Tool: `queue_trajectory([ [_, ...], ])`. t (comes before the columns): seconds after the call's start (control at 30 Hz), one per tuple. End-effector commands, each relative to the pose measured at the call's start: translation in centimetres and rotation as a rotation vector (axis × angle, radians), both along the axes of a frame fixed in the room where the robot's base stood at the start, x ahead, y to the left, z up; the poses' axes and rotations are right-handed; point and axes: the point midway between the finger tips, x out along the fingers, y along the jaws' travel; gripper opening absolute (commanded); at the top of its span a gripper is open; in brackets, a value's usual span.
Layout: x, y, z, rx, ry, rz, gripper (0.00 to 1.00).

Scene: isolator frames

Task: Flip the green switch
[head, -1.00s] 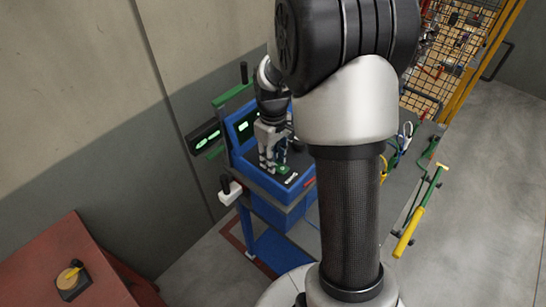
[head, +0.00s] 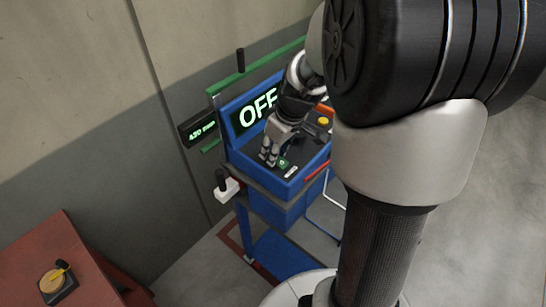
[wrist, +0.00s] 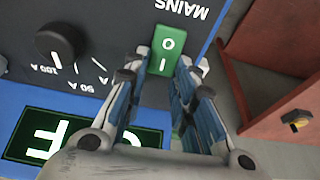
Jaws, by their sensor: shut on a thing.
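The green switch (wrist: 166,45) is a rocker marked O and I, set in the blue console's dark panel beside the upside-down word MAINS in the wrist view. My gripper (wrist: 168,72) has one finger on each side of the switch and is shut on it. In the head view the switch shows small and green (head: 283,163), with my gripper (head: 272,159) reaching down to it from above. The console display (head: 258,110) reads OFF in that view.
A black knob (wrist: 60,45) with ampere marks sits beside the switch. A yellow button (head: 323,121) is at the console's right. A small side display (head: 199,130) hangs on the left. A red table (head: 85,262) with a yellow-handled rotary switch (head: 57,281) stands at lower left.

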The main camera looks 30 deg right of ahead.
Motion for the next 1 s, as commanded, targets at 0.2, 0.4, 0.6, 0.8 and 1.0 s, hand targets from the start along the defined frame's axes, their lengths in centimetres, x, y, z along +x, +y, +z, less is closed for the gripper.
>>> queue_trajectory([
  [0.2,-0.06,0.00,0.06,0.002,-0.008,0.001,0.01],
  [0.4,-0.05,0.00,0.06,0.002,-0.008,0.001,0.28],
  [0.6,-0.05,0.00,0.05,0.002,-0.007,0.001,0.41],
  [0.8,-0.06,0.00,0.04,0.002,-0.007,0.001,0.45],
  [1.0,-0.09,-0.03,0.29,0.002,-0.008,0.001,0.45],
])
